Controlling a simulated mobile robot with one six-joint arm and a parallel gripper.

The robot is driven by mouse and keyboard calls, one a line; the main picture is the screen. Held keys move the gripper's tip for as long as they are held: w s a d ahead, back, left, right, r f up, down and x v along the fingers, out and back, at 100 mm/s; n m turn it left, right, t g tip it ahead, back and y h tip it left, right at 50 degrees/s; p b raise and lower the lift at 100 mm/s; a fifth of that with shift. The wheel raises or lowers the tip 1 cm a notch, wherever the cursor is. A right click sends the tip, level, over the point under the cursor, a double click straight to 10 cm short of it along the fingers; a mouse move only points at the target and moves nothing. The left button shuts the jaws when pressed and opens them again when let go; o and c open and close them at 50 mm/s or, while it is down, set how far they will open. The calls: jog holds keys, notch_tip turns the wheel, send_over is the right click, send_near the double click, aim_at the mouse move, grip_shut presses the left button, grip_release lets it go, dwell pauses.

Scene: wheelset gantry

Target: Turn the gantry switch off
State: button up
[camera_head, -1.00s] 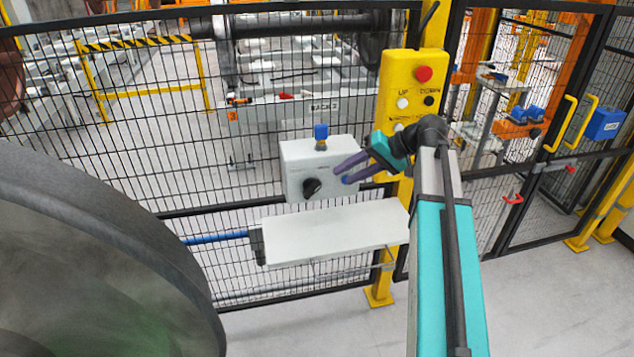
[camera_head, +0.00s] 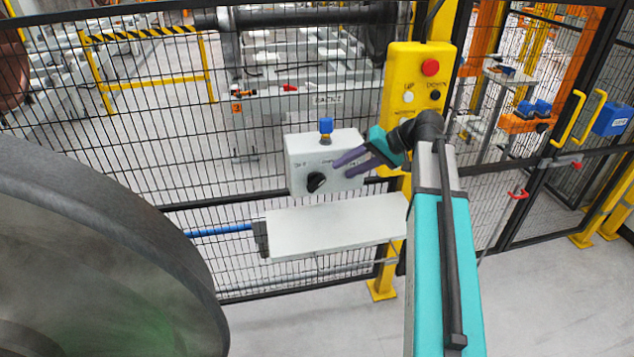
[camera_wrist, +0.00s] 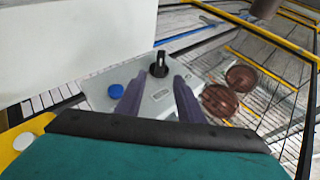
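The switch is a black rotary knob (camera_head: 316,182) on the front of a light grey control box (camera_head: 300,170) mounted at the mesh fence. In the wrist view the knob (camera_wrist: 159,67) shows a white pointer line and stands just ahead of the fingertips, between their lines. My gripper (camera_head: 342,167) has two purple fingers, apart and empty, right of the knob. In the wrist view my gripper (camera_wrist: 158,82) is open, with a gap between the fingers. I see no contact with the knob. The label lettering is too small to read surely.
A yellow pendant box (camera_head: 431,62) with a red button is above right. A blue knob (camera_head: 326,126) tops the grey box; a blue button (camera_wrist: 115,91) is beside the left finger. A white panel (camera_head: 335,228) is below. A large dark wheel (camera_head: 90,230) fills the left.

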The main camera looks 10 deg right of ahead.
aim_at(317, 182)
jog(key=shift+p+x, duration=1.65)
jog(key=shift+x, duration=4.45)
jog(key=shift+c, duration=0.4)
jog(key=shift+a, duration=0.1)
jog(key=c, duration=0.7)
